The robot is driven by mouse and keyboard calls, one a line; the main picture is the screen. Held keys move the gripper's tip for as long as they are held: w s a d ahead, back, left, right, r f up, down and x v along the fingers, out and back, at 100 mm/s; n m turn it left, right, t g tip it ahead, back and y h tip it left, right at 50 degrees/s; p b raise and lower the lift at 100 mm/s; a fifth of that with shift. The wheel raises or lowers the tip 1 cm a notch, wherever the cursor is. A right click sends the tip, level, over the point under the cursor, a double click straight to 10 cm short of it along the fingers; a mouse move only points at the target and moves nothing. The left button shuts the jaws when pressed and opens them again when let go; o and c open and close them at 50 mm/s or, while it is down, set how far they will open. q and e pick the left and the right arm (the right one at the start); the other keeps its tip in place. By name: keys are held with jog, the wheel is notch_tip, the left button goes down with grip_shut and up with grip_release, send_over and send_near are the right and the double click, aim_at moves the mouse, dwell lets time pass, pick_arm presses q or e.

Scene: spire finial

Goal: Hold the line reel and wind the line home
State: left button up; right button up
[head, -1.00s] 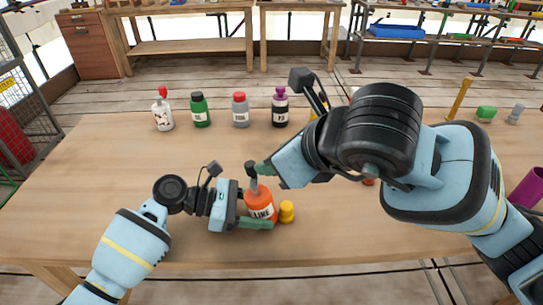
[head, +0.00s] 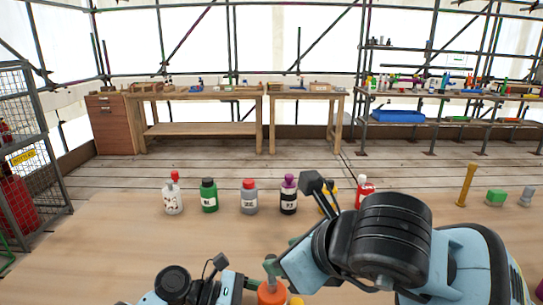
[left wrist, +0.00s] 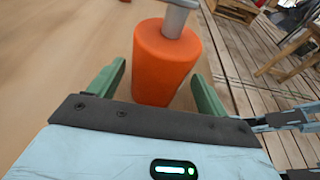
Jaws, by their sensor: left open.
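The orange line reel (head: 272,292) is at the bottom edge of the head view, mostly cut off there. In the left wrist view the orange reel body (left wrist: 166,62) stands between my left gripper's green fingers, with a grey stem (left wrist: 176,18) on top. My left gripper (left wrist: 160,82) is open, one finger on each side of the reel, with a visible gap at the sides. My right gripper (head: 274,262) is at the top of the reel in the head view. Its wrist hides much of it, so whether it is closed on the stem is unclear.
Several bottles stand in a row behind, including a green one (head: 209,195) and a purple-capped one (head: 288,194). A yellow post (head: 467,185), a green block (head: 496,197) and a grey piece stand at right. The table's left part (head: 110,240) is clear.

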pick_arm(q)
jog(key=shift+a, duration=0.1)
jog(key=v, duration=1.2)
